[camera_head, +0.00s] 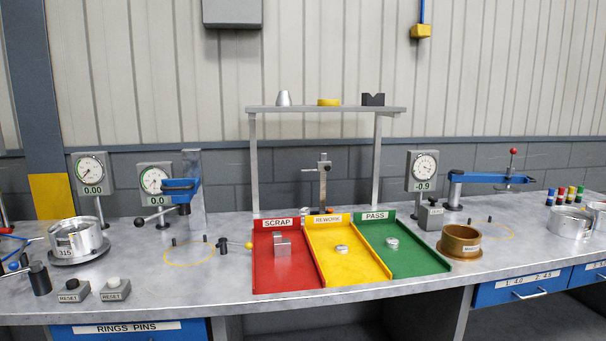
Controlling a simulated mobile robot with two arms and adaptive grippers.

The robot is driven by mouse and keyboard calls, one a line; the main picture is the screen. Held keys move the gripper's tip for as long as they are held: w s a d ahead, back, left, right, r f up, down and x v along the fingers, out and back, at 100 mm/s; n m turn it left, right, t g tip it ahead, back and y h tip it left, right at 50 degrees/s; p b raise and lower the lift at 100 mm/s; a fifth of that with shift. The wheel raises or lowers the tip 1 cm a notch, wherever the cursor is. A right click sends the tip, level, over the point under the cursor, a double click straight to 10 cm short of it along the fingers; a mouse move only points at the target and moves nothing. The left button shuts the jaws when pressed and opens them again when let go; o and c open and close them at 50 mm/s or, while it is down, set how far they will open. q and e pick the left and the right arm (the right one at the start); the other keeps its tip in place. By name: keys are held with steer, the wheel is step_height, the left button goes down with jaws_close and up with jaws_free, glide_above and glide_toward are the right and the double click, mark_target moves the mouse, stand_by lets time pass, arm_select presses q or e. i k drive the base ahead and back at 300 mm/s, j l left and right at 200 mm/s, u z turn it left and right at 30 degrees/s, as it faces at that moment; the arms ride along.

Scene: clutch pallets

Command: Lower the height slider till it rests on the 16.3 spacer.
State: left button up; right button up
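A height gauge (323,195) stands upright on the bench behind the coloured trays. Its slider (325,168) appears to sit high on the post, with a small arm reaching left. Orange colour shows low at its base, partly hidden by the tray signs. I cannot make out a spacer marked 16.3 or whether anything lies under the slider. Neither of my grippers is in view.
Red scrap (262,270), yellow rework (345,272) and green pass (425,262) trays fill the bench's middle front, each holding metal parts. Dial gauges (90,170) stand left and right. A raised shelf (340,109) spans above the height gauge. A brass ring (461,240) sits right.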

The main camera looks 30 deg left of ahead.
mark_target(321, 165)
steer(key=u, duration=0.9)
steer(key=i, duration=0.55)
